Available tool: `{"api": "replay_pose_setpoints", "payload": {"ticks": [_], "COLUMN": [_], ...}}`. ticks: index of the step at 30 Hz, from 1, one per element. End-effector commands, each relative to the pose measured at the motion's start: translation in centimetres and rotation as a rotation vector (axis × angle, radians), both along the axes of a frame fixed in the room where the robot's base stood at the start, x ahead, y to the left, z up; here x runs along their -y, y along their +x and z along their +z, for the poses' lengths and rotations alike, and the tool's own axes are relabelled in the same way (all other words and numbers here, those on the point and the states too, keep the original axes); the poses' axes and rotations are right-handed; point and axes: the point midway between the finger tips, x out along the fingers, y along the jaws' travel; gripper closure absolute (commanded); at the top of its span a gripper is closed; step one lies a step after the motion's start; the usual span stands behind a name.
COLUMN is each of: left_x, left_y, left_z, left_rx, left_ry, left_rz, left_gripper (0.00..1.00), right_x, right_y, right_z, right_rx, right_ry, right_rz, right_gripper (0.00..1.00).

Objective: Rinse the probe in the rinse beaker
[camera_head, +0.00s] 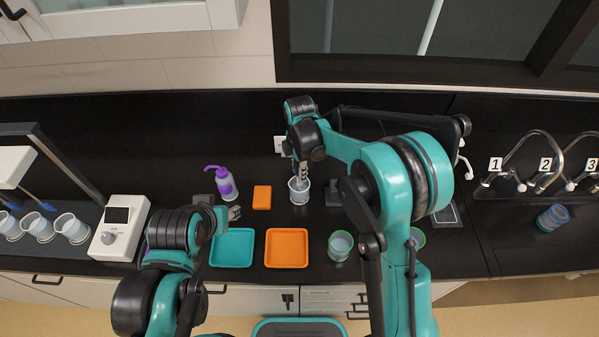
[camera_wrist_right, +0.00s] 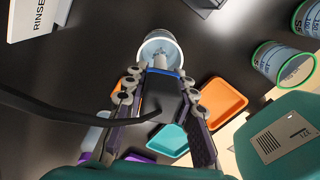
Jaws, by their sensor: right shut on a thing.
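The probe (camera_wrist_right: 163,97) has a dark body, a blue band, a pale tip and a black cable. My right gripper (camera_head: 302,168) is shut on its body; both fingers (camera_wrist_right: 157,88) flank it in the wrist view. The rinse beaker (camera_head: 299,196) is clear with a pale rim and stands on the black bench below this gripper. In the wrist view the probe's tip points into the mouth of the beaker (camera_wrist_right: 160,42); how deep it reaches I cannot tell. A white RINSE sign (camera_wrist_right: 36,18) stands near. My left gripper (camera_head: 234,213) is low above the bench, small and partly hidden.
An orange block (camera_head: 262,197) and a purple wash bottle (camera_head: 222,183) stand left of the beaker. Teal (camera_head: 232,248) and orange (camera_head: 287,248) trays lie in front. A green-rimmed beaker (camera_head: 340,246) stands at front right. Numbered taps (camera_head: 519,180) are at far right.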

Motion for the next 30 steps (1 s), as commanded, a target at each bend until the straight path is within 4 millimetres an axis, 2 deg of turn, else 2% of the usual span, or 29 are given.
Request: {"api": "replay_pose_setpoints", "payload": {"ticks": [19,30], "left_x": [0.0,0.0], "left_y": [0.0,0.0], "left_z": [3.3,3.5], "left_rx": [0.0,0.0], "left_ry": [0.0,0.0], "left_rz": [0.0,0.0], "left_gripper": [0.6,0.6], "right_x": [0.0,0.0], "right_y": [0.0,0.0], "right_z": [5.7,6.2], "right_rx": [0.0,0.0], "right_ry": [0.0,0.0], "right_rz": [0.0,0.0], "right_gripper": [0.99,0.99]}}
